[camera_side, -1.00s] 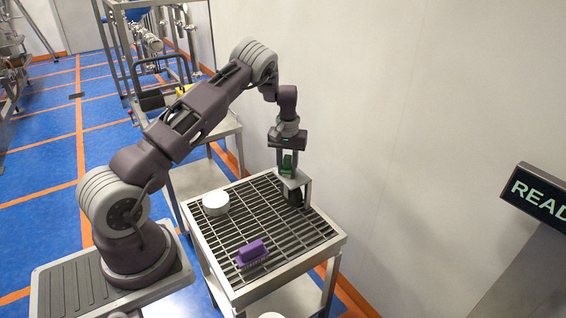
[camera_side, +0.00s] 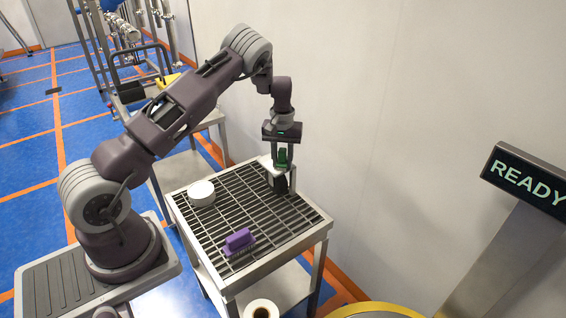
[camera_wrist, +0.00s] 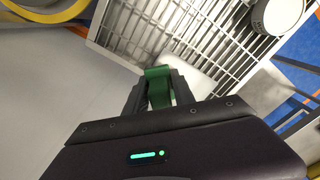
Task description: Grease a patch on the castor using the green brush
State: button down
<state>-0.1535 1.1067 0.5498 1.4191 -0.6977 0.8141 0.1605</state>
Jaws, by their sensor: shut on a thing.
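My gripper (camera_side: 283,142) is shut on the green brush (camera_side: 283,157), which points down above the far right part of the slatted table. The brush also shows between my fingers in the wrist view (camera_wrist: 158,88). The castor, with a pale plate (camera_side: 265,162) on top and a dark wheel (camera_side: 280,184) below, stands on the slats right under the brush. The brush overlaps the right side of the plate in the side view. I cannot tell whether they touch. The brush's lower end is hard to make out.
A purple brush (camera_side: 239,239) lies near the table's (camera_side: 278,247) front edge. A round white tub (camera_side: 201,193) stands at the left. The slats between them are clear. A wall rises close behind and right of the table. A white roll (camera_side: 262,308) sits below.

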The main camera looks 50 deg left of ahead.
jog(key=shift+a, duration=4.3)
jog(key=shift+w+a, duration=0.15)
jog(key=shift+a, duration=0.1)
jog(key=shift+w, duration=0.35)
jog(key=shift+d, duration=5.45)
notch_tip(320, 180, up, 8)
jog(key=shift+r, duration=0.15)
